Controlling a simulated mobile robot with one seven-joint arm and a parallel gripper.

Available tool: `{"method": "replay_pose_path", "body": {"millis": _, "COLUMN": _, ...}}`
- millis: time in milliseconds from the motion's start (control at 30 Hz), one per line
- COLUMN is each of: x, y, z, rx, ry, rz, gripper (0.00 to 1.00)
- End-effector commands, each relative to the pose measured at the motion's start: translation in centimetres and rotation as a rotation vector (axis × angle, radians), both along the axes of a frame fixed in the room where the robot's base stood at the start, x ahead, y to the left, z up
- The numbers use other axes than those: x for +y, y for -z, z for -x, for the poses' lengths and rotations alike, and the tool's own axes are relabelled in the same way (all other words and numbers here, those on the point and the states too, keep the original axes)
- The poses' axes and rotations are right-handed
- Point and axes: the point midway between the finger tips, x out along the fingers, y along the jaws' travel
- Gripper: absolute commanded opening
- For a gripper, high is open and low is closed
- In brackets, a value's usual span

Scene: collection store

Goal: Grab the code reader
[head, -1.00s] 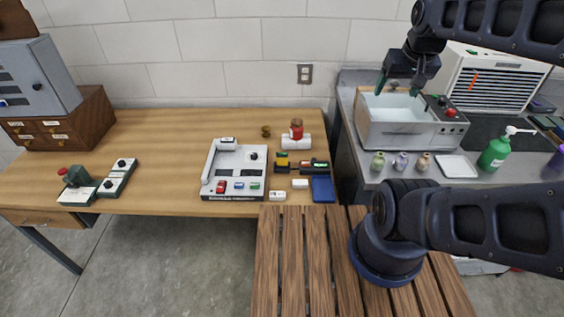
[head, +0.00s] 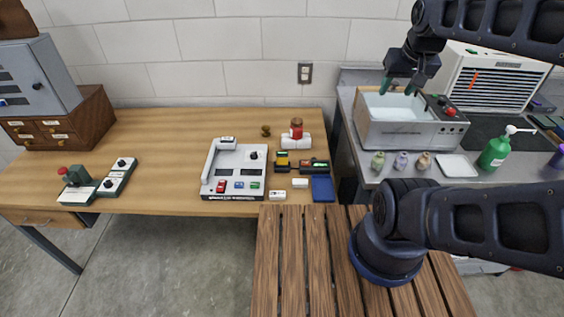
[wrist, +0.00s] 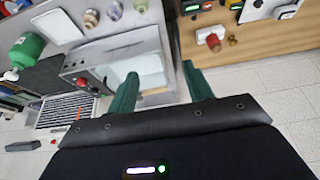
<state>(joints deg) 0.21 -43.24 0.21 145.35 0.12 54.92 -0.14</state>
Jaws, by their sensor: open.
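No object is plainly marked as the code reader. A dark, elongated handheld device (head: 315,165) with coloured ends lies on the wooden desk and may be it. A yellow-and-black block (head: 282,164) lies just to its left; it also shows at the top of the wrist view (wrist: 191,6). My gripper (head: 398,83) is open and empty, high over the steel basin, well to the right of these devices and apart from them. In the wrist view, its two green fingers (wrist: 160,80) stand apart with nothing between them.
The steel basin (head: 385,131) stands on the right-hand counter with small bottles in front. A white console (head: 221,193) sits to the left. The desk's left middle is clear.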

Motion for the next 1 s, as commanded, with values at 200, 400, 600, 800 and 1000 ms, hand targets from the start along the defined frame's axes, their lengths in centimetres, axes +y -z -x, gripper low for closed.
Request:
{"method": "replay_pose_path", "body": {"millis": 200, "x": 0.3, "y": 0.1, "z": -0.6, "rx": 0.015, "ry": -0.025, "rz": 0.012, "gripper": 0.51}}
{"method": "replay_pose_path", "body": {"millis": 400, "x": 1.7, "y": 1.0, "z": -3.4, "rx": 0.08, "ry": -0.139, "rz": 0.07, "gripper": 0.51}}
{"method": "replay_pose_path", "body": {"millis": 600, "x": 4.0, "y": 2.4, "z": -6.7, "rx": 0.154, "ry": -0.283, "rz": 0.141, "gripper": 0.51}}
{"method": "replay_pose_path", "body": {"millis": 800, "x": 6.7, "y": 4.3, "z": -9.8, "rx": 0.224, "ry": -0.434, "rz": 0.211, "gripper": 0.51}}
{"method": "replay_pose_path", "body": {"millis": 1000, "x": 9.9, "y": 6.8, "z": -12.4, "rx": 0.293, "ry": -0.587, "rz": 0.279, "gripper": 0.51}}
